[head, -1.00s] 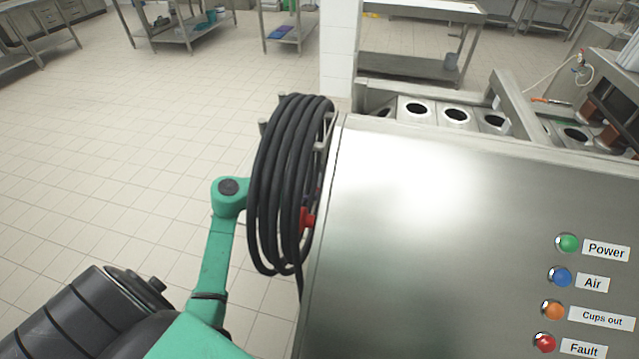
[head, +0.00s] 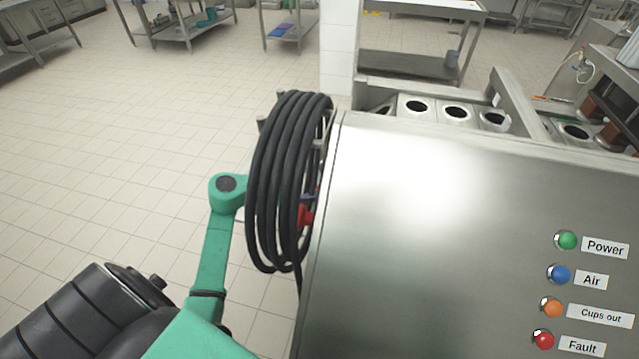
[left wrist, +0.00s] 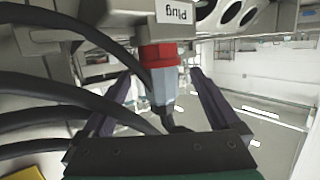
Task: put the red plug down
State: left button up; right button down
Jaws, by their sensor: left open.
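The red plug (left wrist: 158,55) shows in the left wrist view with a red collar, a pale grey body and a black cable. Its red end meets the metal part labelled "Plug" (left wrist: 178,16); I cannot tell how it is seated. My left gripper (left wrist: 160,74) is open, with one dark finger on each side of the plug and visible gaps. In the head view the red of the plug (head: 305,215) shows between the cable coil and the machine's side. There, the coil hides most of my left gripper; a bit of purple finger shows. My right gripper is not in view.
A thick black cable coil (head: 275,185) hangs on the left side of the steel machine (head: 450,200), close to my left arm. Cables also cross the left of the wrist view. Indicator lamps (head: 553,275) are on the machine's top. The tiled floor at left is clear.

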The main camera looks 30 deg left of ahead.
pick_arm(q)
jog(key=b+v, duration=0.2)
jog(key=v, duration=0.9)
jog(key=shift+s+a, duration=0.2)
jog(key=shift+s, duration=0.05)
